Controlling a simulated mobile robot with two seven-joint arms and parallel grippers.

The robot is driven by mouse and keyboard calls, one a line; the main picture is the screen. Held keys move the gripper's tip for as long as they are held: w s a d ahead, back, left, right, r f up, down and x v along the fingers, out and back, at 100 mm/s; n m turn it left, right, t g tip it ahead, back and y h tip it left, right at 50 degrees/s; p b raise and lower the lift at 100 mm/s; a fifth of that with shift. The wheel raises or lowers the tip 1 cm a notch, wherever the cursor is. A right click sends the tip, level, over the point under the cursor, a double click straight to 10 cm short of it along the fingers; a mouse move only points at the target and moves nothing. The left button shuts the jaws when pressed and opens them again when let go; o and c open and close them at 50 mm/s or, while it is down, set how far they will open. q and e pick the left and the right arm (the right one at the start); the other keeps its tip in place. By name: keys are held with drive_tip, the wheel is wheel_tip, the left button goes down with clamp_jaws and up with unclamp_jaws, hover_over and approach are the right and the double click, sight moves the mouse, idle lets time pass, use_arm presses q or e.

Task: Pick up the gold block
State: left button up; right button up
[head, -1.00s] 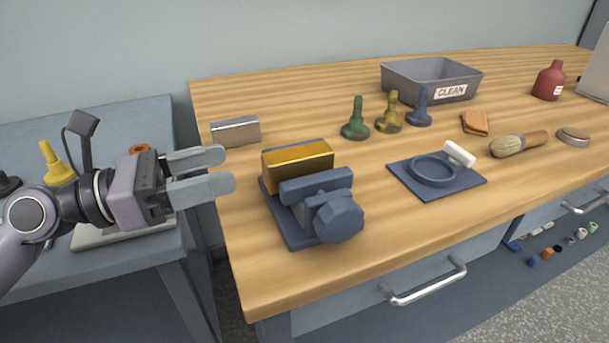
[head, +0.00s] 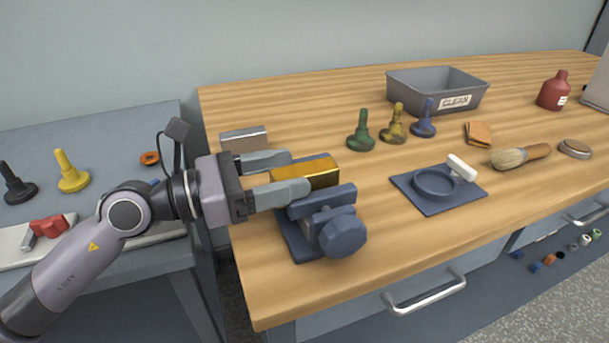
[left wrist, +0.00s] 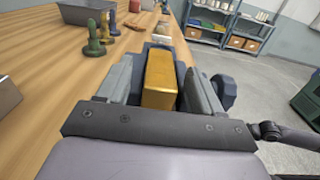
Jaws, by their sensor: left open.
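The gold block (head: 306,173) rests on a dark blue vise-like fixture (head: 300,238) near the left end of the wooden bench. My left gripper (head: 300,174) is open, with its two fingers reaching in from the left at the block's near-left end. In the left wrist view the gold block (left wrist: 160,80) sits between the two open fingers (left wrist: 158,90), with gaps showing at its sides. The fixture's knob (left wrist: 223,92) shows to the right of the fingers. My right gripper is not in view.
A silver block (head: 244,140) stands just behind my left gripper. Green, yellow and blue knobbed pieces (head: 393,127), a grey CLEAN bin (head: 437,88), a round blue holder (head: 437,184) and a brush (head: 520,156) are farther right. A lower side table (head: 90,130) is at left.

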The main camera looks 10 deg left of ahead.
sight(304, 168)
use_arm(q)
drive_tip(key=shift+p+x, duration=0.35)
drive_tip(key=shift+x, duration=1.5)
drive_tip(key=shift+s, duration=0.1)
clamp_jaws()
drive_tip(key=shift+r, duration=0.3)
